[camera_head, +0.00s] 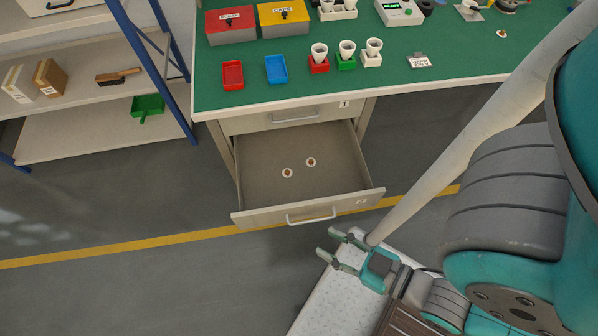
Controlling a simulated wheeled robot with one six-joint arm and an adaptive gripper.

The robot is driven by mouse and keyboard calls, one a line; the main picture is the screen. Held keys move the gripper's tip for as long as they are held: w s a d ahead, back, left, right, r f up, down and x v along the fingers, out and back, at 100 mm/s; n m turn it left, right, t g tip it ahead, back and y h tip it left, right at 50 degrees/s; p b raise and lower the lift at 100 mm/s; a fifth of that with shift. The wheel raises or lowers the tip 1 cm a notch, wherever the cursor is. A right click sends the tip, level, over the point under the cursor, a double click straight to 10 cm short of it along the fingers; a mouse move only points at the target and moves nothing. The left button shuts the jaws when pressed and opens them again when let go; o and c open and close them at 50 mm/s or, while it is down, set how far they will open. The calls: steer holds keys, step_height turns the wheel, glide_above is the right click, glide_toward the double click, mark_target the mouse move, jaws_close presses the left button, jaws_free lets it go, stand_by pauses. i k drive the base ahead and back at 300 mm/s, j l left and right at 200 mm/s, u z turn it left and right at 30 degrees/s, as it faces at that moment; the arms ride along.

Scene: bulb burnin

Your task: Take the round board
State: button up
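Two small round white boards with brownish centres lie in the open drawer, one left (287,173) and one slightly right and farther back (311,162). A similar small round board (501,34) lies on the green bench top at the right. My gripper (327,243) is in front of the drawer, at the lower middle of the view. Its two fingers point left and stand apart with nothing between them. It is apart from all of the boards.
The lower drawer (262,214) is pulled out; the drawer above it is shut. The bench top (300,88) holds red and blue trays, coloured cup holders, boxes and a device. A shelf with blue posts (150,70) stands left. Floor left of the drawer is clear.

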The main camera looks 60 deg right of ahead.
mark_target(502, 35)
steer(key=k+l+u, duration=0.15)
steer(key=l, duration=0.3)
steer(key=k+l+u, duration=0.15)
steer(key=k+l, duration=0.15)
steer(key=l, duration=0.15)
steer(key=k+l+u, duration=0.15)
steer(key=k+l, duration=0.15)
steer(key=l+z, duration=0.1)
steer(key=z, duration=2.4)
steer(key=k+l+z, duration=0.1)
steer(key=l+z, duration=0.2)
steer(key=l, duration=0.25)
steer(key=j+u, duration=0.2)
steer(key=j, duration=0.2)
